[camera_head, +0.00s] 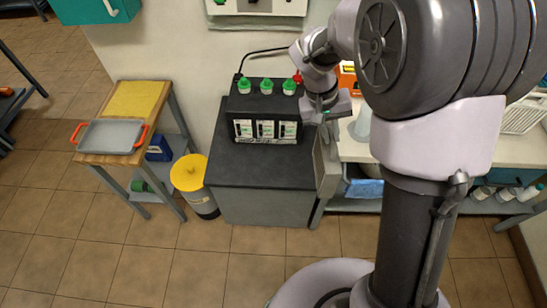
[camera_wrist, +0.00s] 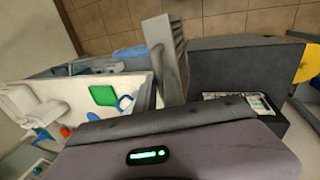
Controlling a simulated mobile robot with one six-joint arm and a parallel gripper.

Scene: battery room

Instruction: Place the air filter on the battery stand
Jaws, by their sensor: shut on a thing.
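The battery stand (camera_head: 255,172) is a grey block with a dark top. A black battery unit (camera_head: 265,113) with green caps and white-and-green labels stands on its back part, and the front strip of the top is bare. My gripper (camera_head: 324,122) is at the stand's right edge, shut on the grey, panel-like air filter (camera_head: 327,165), which hangs upright below it. In the wrist view the filter (camera_wrist: 165,38) shows edge-on with a ribbed side, beside the stand's dark top (camera_wrist: 235,68). My fingertips are mostly hidden there.
A workbench (camera_head: 350,150) with items stands right of the stand, close to the filter. A yellow-lidded bin (camera_head: 190,172) stands at the stand's left. Further left, a wooden table (camera_head: 150,105) carries a grey tray (camera_head: 112,137) with orange handles. The floor in front is clear.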

